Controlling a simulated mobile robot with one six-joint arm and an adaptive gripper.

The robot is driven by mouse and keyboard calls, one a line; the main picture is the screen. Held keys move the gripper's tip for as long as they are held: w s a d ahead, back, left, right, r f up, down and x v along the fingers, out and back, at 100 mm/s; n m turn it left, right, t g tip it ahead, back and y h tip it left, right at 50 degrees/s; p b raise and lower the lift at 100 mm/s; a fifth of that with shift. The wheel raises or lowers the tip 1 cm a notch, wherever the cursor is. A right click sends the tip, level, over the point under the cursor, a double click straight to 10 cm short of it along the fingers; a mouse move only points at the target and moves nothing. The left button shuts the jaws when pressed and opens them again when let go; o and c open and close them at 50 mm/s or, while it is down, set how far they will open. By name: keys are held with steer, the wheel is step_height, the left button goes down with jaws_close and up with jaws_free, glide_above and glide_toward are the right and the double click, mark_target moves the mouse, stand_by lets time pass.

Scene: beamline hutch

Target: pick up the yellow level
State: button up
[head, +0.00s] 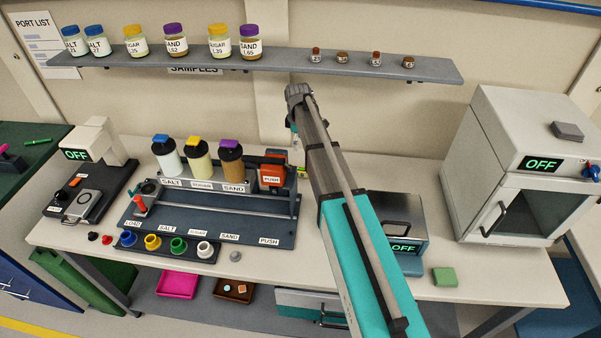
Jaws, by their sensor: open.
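A small patch of yellow (302,171) shows on the bench just left of my forearm, behind the dispenser rack. It may be part of the yellow level, but my arm covers most of that spot and I cannot be sure. My arm rises from the lower right and bends down at its wrist in front of the wall.
A dispenser rack (213,222) with several bottles stands left of my arm. A grey box with an OFF display (399,220) is just right of it, and a large oven (525,130) further right. A shelf (280,66) of jars hangs above. A green block (445,277) lies near the front edge.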

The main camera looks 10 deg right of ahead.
mark_target(299, 169)
steer(key=shift+f, duration=0.1)
step_height(299, 169, down, 8)
steer(key=b, duration=0.8)
steer(key=shift+f+b, duration=0.2)
steer(key=shift+b, duration=0.1)
steer(key=shift+s+f, duration=0.1)
steer(key=f+b, duration=0.3)
steer(key=shift+s, duration=0.25)
steer(key=shift+f+b, duration=1)
steer(key=shift+b, duration=0.1)
jaws_close()
steer(key=shift+r, duration=0.2)
stand_by(0.4)
step_height(299, 169, up, 10)
steer(key=p, duration=1)
steer(key=shift+f, duration=0.2)
